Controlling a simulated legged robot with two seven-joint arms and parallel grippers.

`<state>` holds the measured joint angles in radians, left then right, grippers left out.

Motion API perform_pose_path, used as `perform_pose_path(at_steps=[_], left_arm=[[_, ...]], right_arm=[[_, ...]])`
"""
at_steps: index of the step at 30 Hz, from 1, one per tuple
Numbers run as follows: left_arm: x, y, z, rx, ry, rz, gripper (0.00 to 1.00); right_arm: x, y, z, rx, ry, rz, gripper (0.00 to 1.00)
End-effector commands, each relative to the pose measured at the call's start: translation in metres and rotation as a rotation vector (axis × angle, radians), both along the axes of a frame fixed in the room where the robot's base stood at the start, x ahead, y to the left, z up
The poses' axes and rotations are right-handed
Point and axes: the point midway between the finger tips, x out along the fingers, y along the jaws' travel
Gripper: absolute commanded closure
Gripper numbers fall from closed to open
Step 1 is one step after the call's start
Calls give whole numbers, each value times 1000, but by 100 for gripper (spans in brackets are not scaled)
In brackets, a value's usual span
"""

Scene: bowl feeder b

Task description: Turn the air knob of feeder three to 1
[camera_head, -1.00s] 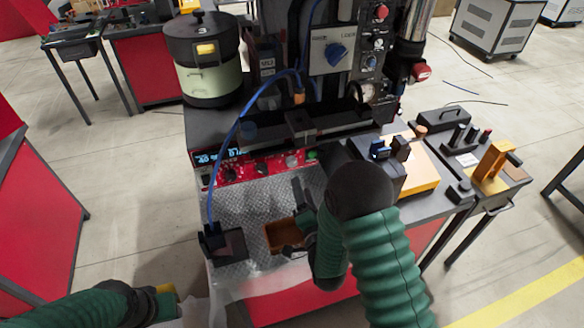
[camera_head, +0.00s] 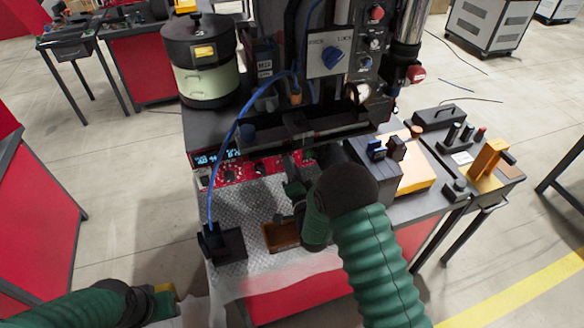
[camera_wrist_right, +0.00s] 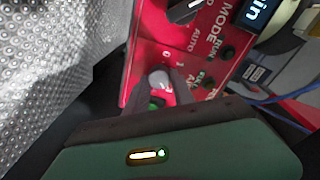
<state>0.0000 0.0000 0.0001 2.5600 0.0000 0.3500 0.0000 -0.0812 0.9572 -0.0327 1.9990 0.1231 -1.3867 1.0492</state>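A red control panel (camera_head: 232,174) runs along the front of the machine; its lit display is at its left end. In the right wrist view, a small pale grey knob (camera_wrist_right: 158,80) on this panel has the marks 0 and 1 beside it. My right gripper (camera_head: 290,172) is at the right part of the panel. Its fingers (camera_wrist_right: 158,90) stand on either side of the knob, open, with red panel showing between; contact is not clear. The knob's pointing direction is not readable. My left gripper (camera_head: 168,298) is low at the left, away from the panel; its fingers are unclear.
A larger black MODE knob (camera_wrist_right: 185,10) and a green button (camera_wrist_right: 154,103) are near the grey knob. A brown tray (camera_head: 282,236) and a black block with a blue cable (camera_head: 222,244) sit on the metal plate. A grey box (camera_head: 375,170) stands right of the panel.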

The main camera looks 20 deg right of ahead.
Motion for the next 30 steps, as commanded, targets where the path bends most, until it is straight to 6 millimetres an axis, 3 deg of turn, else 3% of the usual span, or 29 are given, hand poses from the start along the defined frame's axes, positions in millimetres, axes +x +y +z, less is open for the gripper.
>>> perform_pose_path(at_steps=[4,17,30], left_arm=[[0,0,0,0,0,0,64],[0,0,-7,0,0,0,64],[0,0,-39,0,0,0,64]], right_arm=[[-1,0,-1,0,3,-1,100],[-1,0,-5,-53,4,-1,100],[-1,1,-8,-380,-5,1,100]])
